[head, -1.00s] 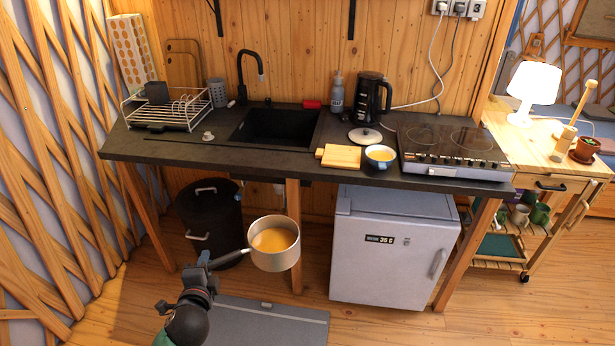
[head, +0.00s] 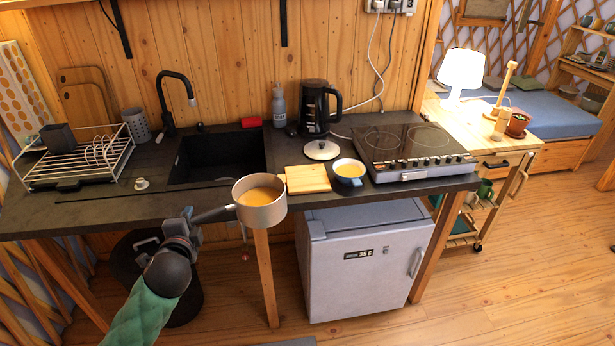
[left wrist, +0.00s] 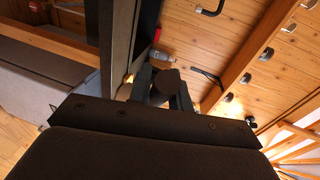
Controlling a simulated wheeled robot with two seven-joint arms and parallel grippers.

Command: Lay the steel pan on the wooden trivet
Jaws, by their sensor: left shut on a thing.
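The steel pan (head: 260,208) holds an orange-yellow liquid and looks about level. My left gripper (head: 194,222) is shut on the pan's dark handle, to the left of the pan. The pan is in the air at the counter's front edge. The wooden trivet (head: 308,179) appears to be the light square board on the counter, just behind and right of the pan, its top bare. In the left wrist view the gripper fingers (left wrist: 165,92) close around a dark rounded end, likely the handle; the pan's bowl is not seen there. My right gripper is not in view.
The sink (head: 222,158) lies behind the pan, the hob (head: 413,146) to the right. A dish rack (head: 80,160) stands at left. The fridge (head: 365,255) is below.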

